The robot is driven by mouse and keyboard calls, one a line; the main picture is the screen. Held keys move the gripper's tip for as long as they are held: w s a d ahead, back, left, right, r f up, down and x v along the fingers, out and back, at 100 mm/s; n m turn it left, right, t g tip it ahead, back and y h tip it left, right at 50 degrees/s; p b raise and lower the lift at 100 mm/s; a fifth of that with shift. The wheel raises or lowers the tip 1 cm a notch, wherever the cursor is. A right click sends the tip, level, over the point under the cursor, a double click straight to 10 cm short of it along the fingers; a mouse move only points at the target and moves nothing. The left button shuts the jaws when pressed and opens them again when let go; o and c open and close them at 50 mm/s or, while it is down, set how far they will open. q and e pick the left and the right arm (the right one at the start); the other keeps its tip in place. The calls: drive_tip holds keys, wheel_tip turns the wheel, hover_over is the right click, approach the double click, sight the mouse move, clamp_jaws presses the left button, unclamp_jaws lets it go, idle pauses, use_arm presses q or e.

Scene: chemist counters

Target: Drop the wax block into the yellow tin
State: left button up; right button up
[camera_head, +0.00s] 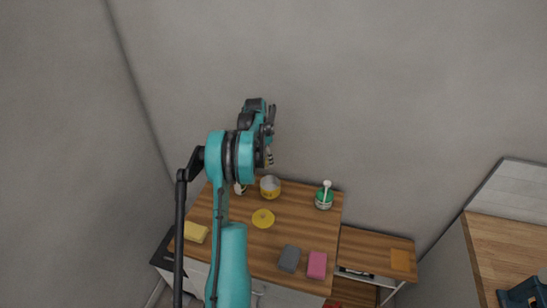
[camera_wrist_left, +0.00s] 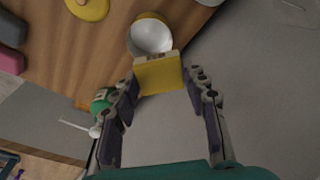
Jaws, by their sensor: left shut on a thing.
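The yellow tin (camera_head: 270,189) stands open on the wooden counter near its back edge. In the left wrist view the tin (camera_wrist_left: 150,36) shows its round rim and pale, empty-looking inside. My left gripper (camera_head: 268,157) is raised above the back of the counter, over the tin in the head view. In its wrist view the left gripper (camera_wrist_left: 160,82) is shut on a yellow block with a pale edge, which I take as the wax block (camera_wrist_left: 158,76). The block overlaps the tin's near rim in that view; their height apart is unclear. My right gripper is not seen.
A round yellow lid (camera_head: 263,218) lies in front of the tin. A yellow block (camera_head: 195,232) lies at left, grey (camera_head: 289,259) and pink (camera_head: 317,265) blocks at front right. A green-and-white container (camera_head: 325,197) stands right of the tin. The wall is close behind.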

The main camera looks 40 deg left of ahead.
sight(266, 167)
use_arm(q)
drive_tip(key=shift+f+b, duration=1.55)
drive_tip(key=shift+f, duration=1.45)
drive_tip(key=o, duration=1.2)
drive_tip(key=shift+r, duration=0.1)
drive_tip(key=r, duration=0.4)
drive_tip(key=s+r, duration=0.1)
drive_tip(key=r, duration=0.6)
drive_tip(key=shift+s+a+r, duration=0.2)
drive_tip(key=shift+s+r, duration=0.15)
drive_tip(key=shift+r, duration=0.05)
